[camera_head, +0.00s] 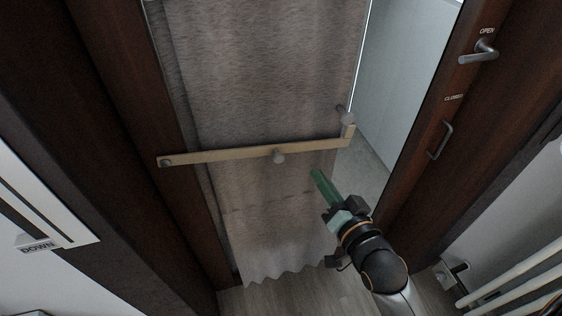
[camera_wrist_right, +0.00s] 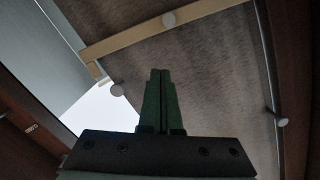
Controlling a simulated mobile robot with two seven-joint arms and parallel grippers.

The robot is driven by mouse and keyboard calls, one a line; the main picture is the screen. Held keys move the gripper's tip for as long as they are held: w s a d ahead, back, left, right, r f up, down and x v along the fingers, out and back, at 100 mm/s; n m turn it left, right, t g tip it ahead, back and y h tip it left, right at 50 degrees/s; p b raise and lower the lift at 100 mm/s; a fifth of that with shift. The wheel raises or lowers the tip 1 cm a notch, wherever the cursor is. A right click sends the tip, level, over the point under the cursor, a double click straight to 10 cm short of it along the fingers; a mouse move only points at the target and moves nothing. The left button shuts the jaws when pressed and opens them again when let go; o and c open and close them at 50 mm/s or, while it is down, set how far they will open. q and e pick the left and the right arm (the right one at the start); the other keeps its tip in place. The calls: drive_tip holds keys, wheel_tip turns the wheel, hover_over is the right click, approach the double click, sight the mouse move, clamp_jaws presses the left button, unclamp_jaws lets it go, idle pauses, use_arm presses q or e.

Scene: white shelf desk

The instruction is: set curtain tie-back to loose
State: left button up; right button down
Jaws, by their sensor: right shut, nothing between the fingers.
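The curtain (camera_head: 260,70) is grey-brown and hangs in the doorway; it also shows in the wrist view (camera_wrist_right: 220,70). A light tan tie-back bar (camera_head: 225,154) crosses it almost level, from a round knob (camera_head: 166,162) at the left post to a bent right end (camera_head: 348,131). Round knobs sit at its middle (camera_head: 279,155) and just above the right end (camera_head: 346,118). The bar also shows in the wrist view (camera_wrist_right: 130,37). My right gripper (camera_head: 317,175), with green fingers, is shut and empty, below the bar's right half. It also shows in the wrist view (camera_wrist_right: 160,72).
Dark wooden posts flank the doorway. The right post (camera_head: 410,150) carries a lever handle (camera_head: 480,51) by "OPEN" and a bar handle (camera_head: 440,140) below "CLOSED". White rails (camera_head: 510,280) stand lower right. A panel marked "DOWN" (camera_head: 38,243) is at left. The gap right of the curtain is clear.

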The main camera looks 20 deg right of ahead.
drive_tip(key=shift+a+r, duration=0.1)
drive_tip(key=shift+r, duration=0.4)
drive_tip(key=shift+w, duration=0.1)
approach(266, 149)
drive_tip(key=w+d+r, duration=0.3)
drive_tip(key=w+d, duration=0.1)
drive_tip(key=d, duration=0.2)
drive_tip(key=a+f, duration=0.2)
drive_tip(key=f, duration=0.1)
drive_tip(key=shift+w+a, duration=0.25)
drive_tip(key=shift+a, duration=0.1)
